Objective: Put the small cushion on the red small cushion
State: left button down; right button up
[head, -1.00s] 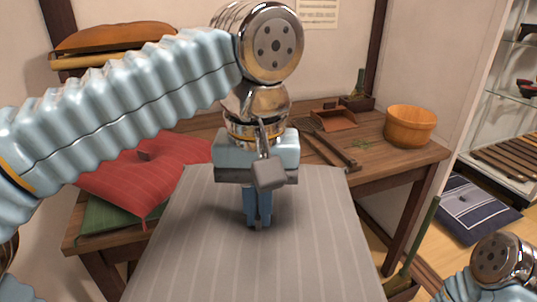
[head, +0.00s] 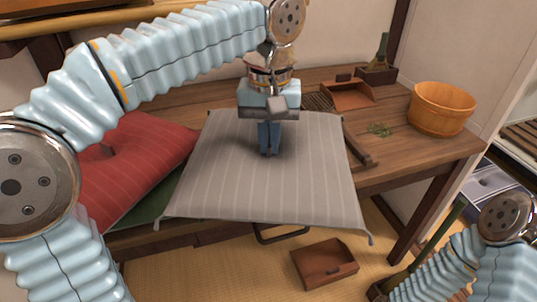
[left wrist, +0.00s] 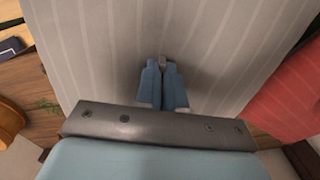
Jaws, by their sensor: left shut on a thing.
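The small cushion (head: 260,190) is grey with pale stripes. My left gripper (head: 269,152) is shut on it near the middle of its far part, at a tuft that shows between the fingertips (left wrist: 163,62) in the left wrist view. The cushion is held over the table and juts past its front edge. The red small cushion (head: 135,165) lies at the left end of the table, to the left of the grey one; it also shows at the right of the left wrist view (left wrist: 292,95). My right arm shows at the lower right, but its gripper is out of view.
A green cushion (head: 150,208) lies under the red one. On the wooden table (head: 415,160) are a wooden tub (head: 440,108), a brown dustpan-like tray (head: 348,95) and green sprigs (head: 380,129). A brown box (head: 325,264) lies on the floor mat. A dark blue cushion (head: 497,185) is at the far right.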

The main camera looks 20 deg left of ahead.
aim_at(269, 159)
pick_arm(q)
jog(key=w+f, duration=0.2)
jog(key=f, duration=0.1)
jog(key=shift+w+a, duration=0.1)
jog(key=shift+a, duration=0.3)
jog(key=shift+w+a+f+b, duration=0.1)
jog(key=shift+w+f, duration=0.15)
jog(key=shift+f, duration=0.55)
jog(key=shift+w+a+f+b, duration=0.1)
jog(key=shift+w+f+b, duration=0.1)
jog(key=shift+f, duration=0.65)
jog(key=shift+w+f+b, duration=0.1)
jog(key=shift+w+f, duration=0.15)
jog(key=shift+f, duration=0.55)
jog(key=shift+f, duration=0.15)
jog(key=c, duration=1.2)
grip_release()
jog(key=shift+c, duration=0.2)
